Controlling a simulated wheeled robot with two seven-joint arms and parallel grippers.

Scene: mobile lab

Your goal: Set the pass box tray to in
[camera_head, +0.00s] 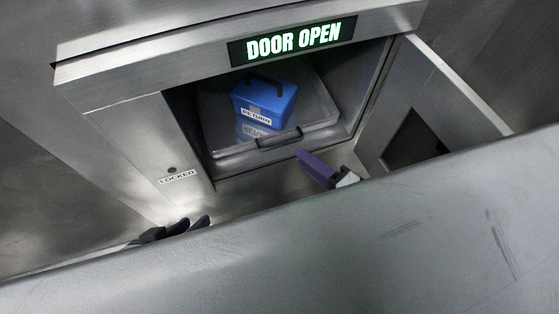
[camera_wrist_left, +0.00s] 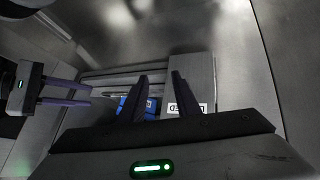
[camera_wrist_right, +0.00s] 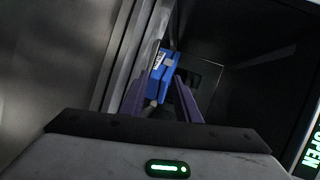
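The pass box tray (camera_head: 235,150) is a metal tray with a dark handle (camera_head: 279,138) on its front edge. It lies within the open pass box; I cannot tell exactly how deep it sits. A blue box (camera_head: 262,98) labelled RETURN stands on it. My right gripper (camera_head: 325,170) is in front of and below the handle, apart from it, partly hidden by a large grey surface. In the right wrist view its fingers (camera_wrist_right: 162,95) are apart and empty, with the blue box beyond. My left gripper (camera_head: 185,228) is low at the left, fingers (camera_wrist_left: 160,92) apart and empty.
The pass box door (camera_head: 455,95) stands open on the right. A lit sign (camera_head: 293,41) above reads DOOR OPEN. A LOCKED label (camera_head: 178,177) is on the frame left of the opening. The grey surface (camera_head: 330,250) covers the lower head view.

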